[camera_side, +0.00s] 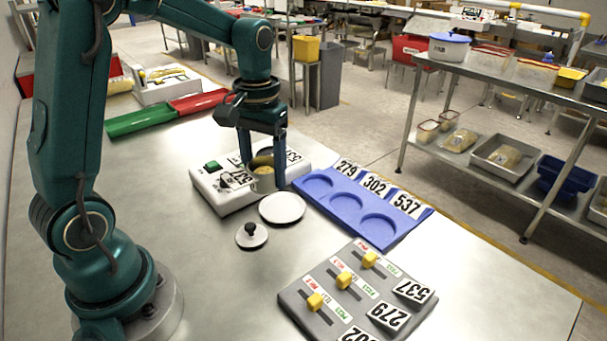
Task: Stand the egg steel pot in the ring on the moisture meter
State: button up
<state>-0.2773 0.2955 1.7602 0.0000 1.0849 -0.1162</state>
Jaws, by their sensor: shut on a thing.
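The steel pot (262,182) has a yellow, egg-like filling and sits between the two fingers of my gripper (264,172), which is shut on it. The pot looks upright. It is over or on the front right part of the white moisture meter (212,196), which has a green button and 537 labels. The ring on the meter is hidden behind the pot and gripper. I cannot tell whether the pot's base touches the meter.
A white round plate (282,208) and a small lid with a black knob (251,236) lie in front. A blue tray (342,213) with three empty recesses is to the right. A grey slider board (318,300) is nearer. Green (140,121) and red (198,101) troughs lie behind.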

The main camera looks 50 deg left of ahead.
send_over(311, 242)
notch_tip(311, 242, down, 6)
jog(key=shift+a+r, duration=0.15)
jog(key=shift+r, duration=0.1)
jog(key=shift+f, duration=1.85)
jog(key=shift+f, duration=0.15)
jog(key=o, duration=1.5)
